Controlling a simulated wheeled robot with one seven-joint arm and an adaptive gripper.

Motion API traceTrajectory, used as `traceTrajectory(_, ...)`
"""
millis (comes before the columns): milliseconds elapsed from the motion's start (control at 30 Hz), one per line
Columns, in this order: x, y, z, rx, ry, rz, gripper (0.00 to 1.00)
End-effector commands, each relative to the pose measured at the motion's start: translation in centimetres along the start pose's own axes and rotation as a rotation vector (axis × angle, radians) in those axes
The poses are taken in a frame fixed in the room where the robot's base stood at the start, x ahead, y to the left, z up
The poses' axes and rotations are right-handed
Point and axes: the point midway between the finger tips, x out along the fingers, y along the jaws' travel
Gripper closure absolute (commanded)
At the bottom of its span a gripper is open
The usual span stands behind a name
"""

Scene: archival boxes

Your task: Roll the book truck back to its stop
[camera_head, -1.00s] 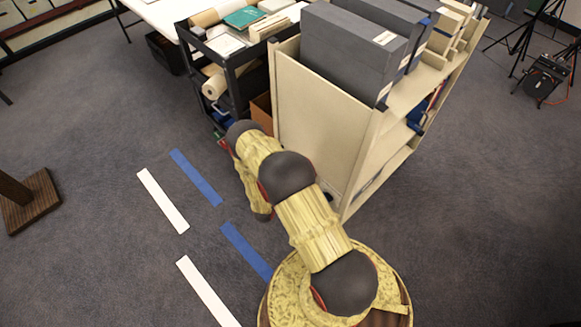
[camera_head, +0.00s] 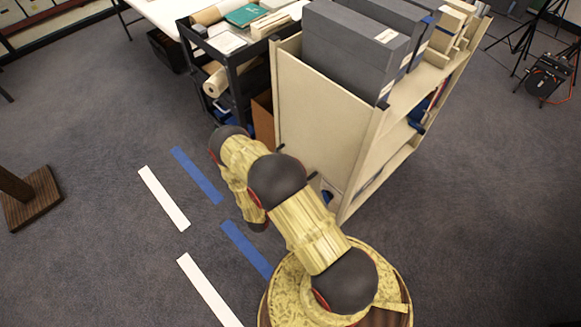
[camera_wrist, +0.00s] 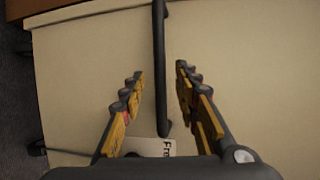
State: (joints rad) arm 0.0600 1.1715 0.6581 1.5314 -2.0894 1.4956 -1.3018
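The book truck (camera_head: 325,110) is a cream shelf cart with grey archival boxes (camera_head: 350,45) on its top. Its end panel faces my arm. In the wrist view the panel (camera_wrist: 85,75) fills most of the picture, with a dark upright handle bar (camera_wrist: 160,60) on it. My gripper (camera_wrist: 160,73) is open, with one finger on each side of the bar and a gap on both sides. A white label with partly hidden lettering (camera_wrist: 152,147) shows below the bar. In the head view my arm hides the gripper. I cannot make out a stop.
A black cart (camera_head: 235,65) with rolls and books stands just left of the truck, beside a white table (camera_head: 155,12). Blue tape (camera_head: 196,175) and white strips (camera_head: 163,198) mark the open floor at left. A wooden stand (camera_head: 30,198) is far left; a tripod (camera_head: 525,40) stands right.

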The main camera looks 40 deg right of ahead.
Motion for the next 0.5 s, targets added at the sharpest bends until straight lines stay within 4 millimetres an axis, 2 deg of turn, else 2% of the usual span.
traceTrajectory(33, -1.2, 0.0, 0.2, -0.003, -0.005, 0.001, 0.69)
traceTrajectory(200, -4.0, 0.0, 0.1, -0.002, -0.003, 0.0, 0.69)
traceTrajectory(333, -5.5, 0.0, 0.1, -0.001, -0.002, 0.0, 0.69)
traceTrajectory(500, -6.3, 0.0, 0.0, -0.001, 0.0, 0.0, 0.69)
